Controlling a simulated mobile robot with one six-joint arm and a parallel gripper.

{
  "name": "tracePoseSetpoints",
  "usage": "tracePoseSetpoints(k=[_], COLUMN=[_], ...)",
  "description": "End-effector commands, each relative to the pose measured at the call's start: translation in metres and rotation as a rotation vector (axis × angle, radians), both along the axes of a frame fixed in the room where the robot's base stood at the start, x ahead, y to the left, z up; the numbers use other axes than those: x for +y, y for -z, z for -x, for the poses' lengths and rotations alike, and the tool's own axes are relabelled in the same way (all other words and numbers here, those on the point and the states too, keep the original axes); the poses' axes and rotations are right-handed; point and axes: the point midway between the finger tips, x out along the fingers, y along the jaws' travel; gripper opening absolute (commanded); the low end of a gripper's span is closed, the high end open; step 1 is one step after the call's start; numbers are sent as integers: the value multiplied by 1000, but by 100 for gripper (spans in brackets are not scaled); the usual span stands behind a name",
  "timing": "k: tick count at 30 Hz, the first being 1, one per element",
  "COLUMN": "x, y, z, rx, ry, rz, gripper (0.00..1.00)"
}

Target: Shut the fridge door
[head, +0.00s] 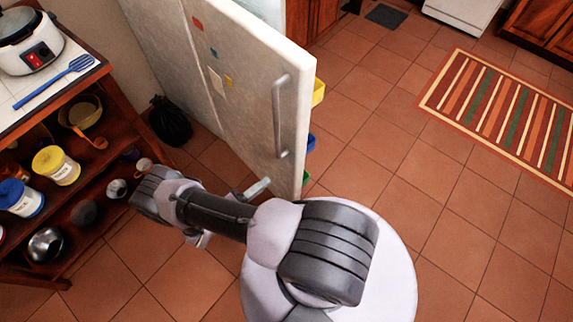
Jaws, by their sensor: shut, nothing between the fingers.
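The white fridge door (245,90) stands open in the head view, its outer face towards me. A long grey handle (280,115) is near its free right edge, and small magnets and notes are on the face. Yellow, blue and green items show past that edge, on the inner side. The white fridge side (165,45) is to the left of the door. My gripper (259,187) is partly hidden behind my arm; its pale tip shows close to the door's lower part. It is shut and holds nothing. I cannot tell whether it touches the door.
A wooden shelf unit (95,170) with jars, bowls and a rice cooker (28,42) stands at the left. A black bag (170,120) lies on the floor beside the fridge. The tiled floor right of the door is clear up to a striped rug (505,115).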

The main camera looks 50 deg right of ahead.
Motion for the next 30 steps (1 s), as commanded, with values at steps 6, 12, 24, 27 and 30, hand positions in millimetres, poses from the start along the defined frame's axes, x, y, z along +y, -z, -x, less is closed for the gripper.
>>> tracePoseSetpoints(k=[6, 12, 24, 27, 30], x=[-49, -86, -106, -106, -106], y=[2, 2, 0, 0, 0], z=[6, 9, 11, 11, 11], rx=[3, 2, 2, 2, 3], ry=[6, 5, 2, 2, 2], rz=[-1, -1, -2, -2, -2], gripper=[0, 0, 0, 0, 0])
